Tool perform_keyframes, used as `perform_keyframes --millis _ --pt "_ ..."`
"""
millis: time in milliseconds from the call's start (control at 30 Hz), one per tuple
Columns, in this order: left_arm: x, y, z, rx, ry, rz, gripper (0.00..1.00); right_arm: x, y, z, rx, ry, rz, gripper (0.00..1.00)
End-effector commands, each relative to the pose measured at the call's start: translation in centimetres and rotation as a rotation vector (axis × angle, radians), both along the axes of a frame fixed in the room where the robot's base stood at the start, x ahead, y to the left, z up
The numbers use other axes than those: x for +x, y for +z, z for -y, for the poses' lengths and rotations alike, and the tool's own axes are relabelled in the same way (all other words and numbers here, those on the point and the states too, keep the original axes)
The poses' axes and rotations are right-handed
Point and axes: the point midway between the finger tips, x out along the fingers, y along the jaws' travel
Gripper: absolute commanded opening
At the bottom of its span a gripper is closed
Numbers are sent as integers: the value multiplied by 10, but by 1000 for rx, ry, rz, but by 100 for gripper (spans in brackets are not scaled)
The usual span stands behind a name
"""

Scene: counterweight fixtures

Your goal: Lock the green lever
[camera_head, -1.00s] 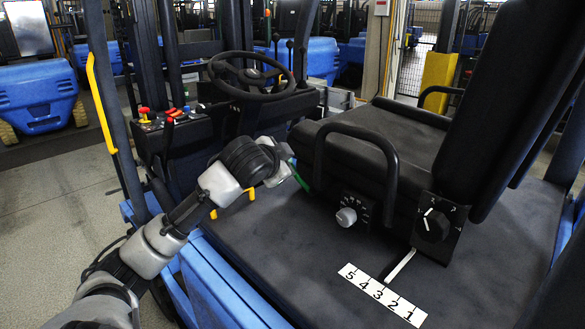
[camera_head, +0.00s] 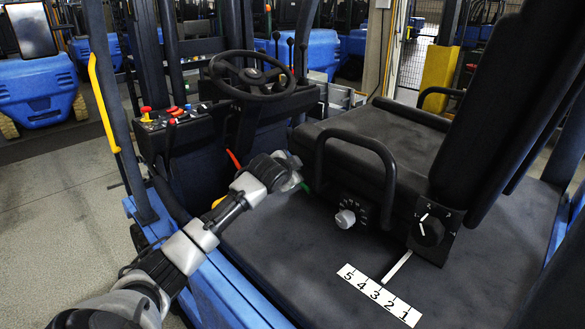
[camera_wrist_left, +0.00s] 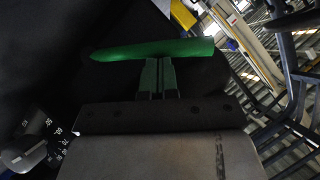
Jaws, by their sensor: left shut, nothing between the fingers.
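The green lever (camera_wrist_left: 150,50) lies nearly level across the upper middle of the left wrist view, just beyond my fingertips. In the head view only a small piece of the green lever (camera_head: 305,187) shows, beside the seat base; my gripper hides the rest. My left gripper (camera_head: 297,172) is at the front left of the seat, close to the lever. In the left wrist view its two fingers (camera_wrist_left: 157,66) are together and empty, with their tips at the lever's lower edge. I cannot tell whether they touch it. My right gripper is not in view.
The seat (camera_head: 365,150) has a black armrest bar (camera_head: 352,138) close to my left gripper. A grey knob (camera_head: 346,218) and a black dial (camera_head: 431,230) are on its side. The steering wheel (camera_head: 252,76) stands behind.

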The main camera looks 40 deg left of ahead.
Motion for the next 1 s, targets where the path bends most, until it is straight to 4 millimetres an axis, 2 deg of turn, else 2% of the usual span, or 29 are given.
perform_keyframes --millis 300,1000 --pt "0 0 0 -4 1 -1 0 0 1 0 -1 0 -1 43" --pt "0 -5 -6 -120 3 -12 0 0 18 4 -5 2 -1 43"
